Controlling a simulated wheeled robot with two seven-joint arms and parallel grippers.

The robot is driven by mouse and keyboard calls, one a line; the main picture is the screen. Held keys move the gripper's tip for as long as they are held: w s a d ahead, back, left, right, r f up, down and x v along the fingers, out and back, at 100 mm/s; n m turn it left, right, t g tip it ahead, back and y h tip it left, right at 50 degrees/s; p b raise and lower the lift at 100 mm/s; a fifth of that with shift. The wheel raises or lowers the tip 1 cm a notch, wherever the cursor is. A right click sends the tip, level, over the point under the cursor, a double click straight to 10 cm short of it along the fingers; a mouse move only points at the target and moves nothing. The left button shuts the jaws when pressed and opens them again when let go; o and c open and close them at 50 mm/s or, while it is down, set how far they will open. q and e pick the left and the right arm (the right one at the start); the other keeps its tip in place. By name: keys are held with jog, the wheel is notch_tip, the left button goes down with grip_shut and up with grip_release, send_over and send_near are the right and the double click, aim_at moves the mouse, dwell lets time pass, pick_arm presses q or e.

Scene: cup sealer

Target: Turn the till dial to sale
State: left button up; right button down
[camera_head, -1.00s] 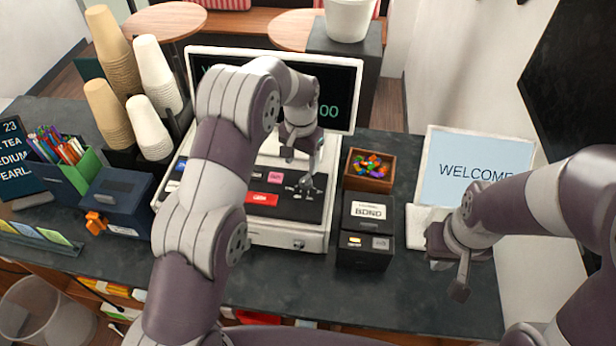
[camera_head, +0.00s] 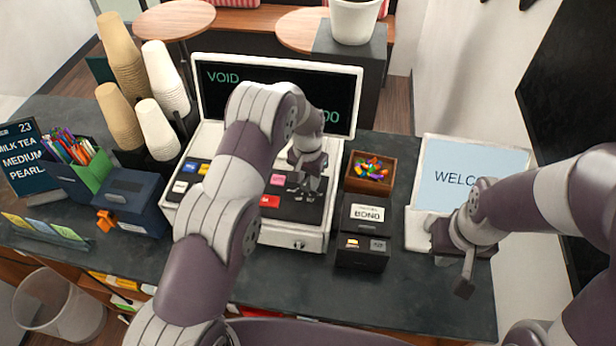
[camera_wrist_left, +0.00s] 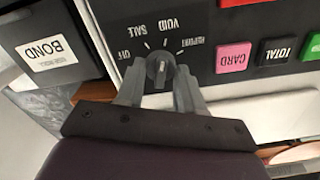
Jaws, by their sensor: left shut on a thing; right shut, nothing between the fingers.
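The till (camera_head: 200,140) stands mid-counter, with its screen (camera_head: 225,85) reading VOID and part of a number; my left arm hides the rest. In the left wrist view the dark till dial (camera_wrist_left: 161,66) is ringed by the labels OFF, SALE, VOID and REPORT; its white mark shows, but I cannot tell exactly which label it points to. My left gripper (camera_head: 309,188) is down at the till's key panel. In the left wrist view, its fingers (camera_wrist_left: 160,82) are shut on the dial from both sides. My right gripper (camera_head: 464,285) is shut and empty over the counter at the right.
A black BOND box (camera_head: 367,212) and a candy tray (camera_head: 371,170) stand just right of the till. A WELCOME display (camera_head: 440,165) is behind my right gripper. Cup stacks (camera_head: 158,128) and a pen holder (camera_head: 75,165) are at the left.

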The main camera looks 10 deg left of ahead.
pick_arm(q)
jog(key=shift+w+f+n+b, duration=0.1)
jog(key=shift+n+b, duration=0.5)
jog(key=shift+b, duration=0.3)
jog(key=shift+n+b, duration=1.1)
jog(key=shift+b, duration=0.1)
jog(key=n+b, duration=0.2)
jog(key=n, duration=0.1)
jog(key=shift+a+r+n+b, duration=0.1)
jog(key=shift+r+n+b, duration=0.15)
jog(key=shift+n+b, duration=0.65)
jog(key=shift+n, duration=0.3)
jog(key=shift+r, duration=0.1)
jog(key=o, duration=0.8)
jog(key=shift+c, duration=0.2)
jog(key=shift+o, duration=1.3)
